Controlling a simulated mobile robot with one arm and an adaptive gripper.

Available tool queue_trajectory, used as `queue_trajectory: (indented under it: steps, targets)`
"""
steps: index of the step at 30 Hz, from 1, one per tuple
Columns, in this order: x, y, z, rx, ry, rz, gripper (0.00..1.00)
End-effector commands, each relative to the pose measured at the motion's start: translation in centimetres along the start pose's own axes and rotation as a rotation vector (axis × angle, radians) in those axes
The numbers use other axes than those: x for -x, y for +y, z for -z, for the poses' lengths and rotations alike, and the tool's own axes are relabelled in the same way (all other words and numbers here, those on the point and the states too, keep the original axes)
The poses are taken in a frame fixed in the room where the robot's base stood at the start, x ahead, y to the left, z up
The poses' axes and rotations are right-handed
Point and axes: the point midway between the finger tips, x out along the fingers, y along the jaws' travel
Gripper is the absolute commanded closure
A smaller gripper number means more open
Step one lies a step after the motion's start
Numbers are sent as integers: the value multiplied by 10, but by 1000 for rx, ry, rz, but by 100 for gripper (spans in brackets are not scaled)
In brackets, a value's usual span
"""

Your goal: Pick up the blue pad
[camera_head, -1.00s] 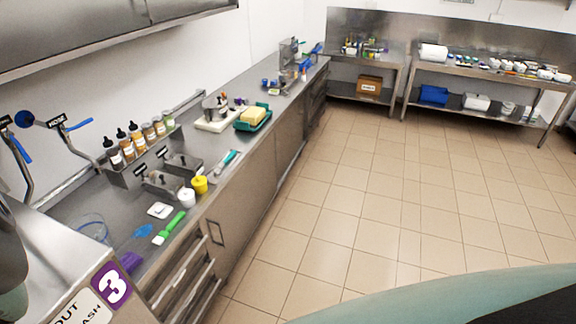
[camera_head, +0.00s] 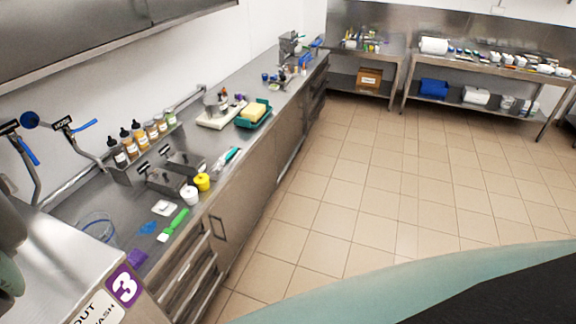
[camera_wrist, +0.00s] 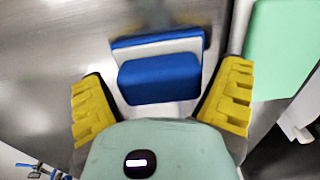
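In the wrist view, a blue pad (camera_wrist: 160,78) with rounded corners lies in the middle of the picture, between the two yellow fingers of my gripper (camera_wrist: 164,82). The fingers are spread, with a gap on each side of the pad, so my gripper is open and empty. Behind the pad show a white layer and a second blue edge (camera_wrist: 150,40); I cannot tell whether these are separate pieces. My gripper does not show in the head view, and I cannot make out this pad there for certain.
The tiled floor (camera_head: 370,190) is clear.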

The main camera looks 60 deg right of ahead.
Motion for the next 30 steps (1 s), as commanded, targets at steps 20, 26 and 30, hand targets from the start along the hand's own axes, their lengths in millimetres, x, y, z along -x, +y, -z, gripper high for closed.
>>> queue_trajectory:
  steps: [20,26,30]
  targets:
    - [0,0,0,0,0,0,65]
    - [1,0,1,-1,0,1,65]
    - [7,0,6,-2,2,2,65]
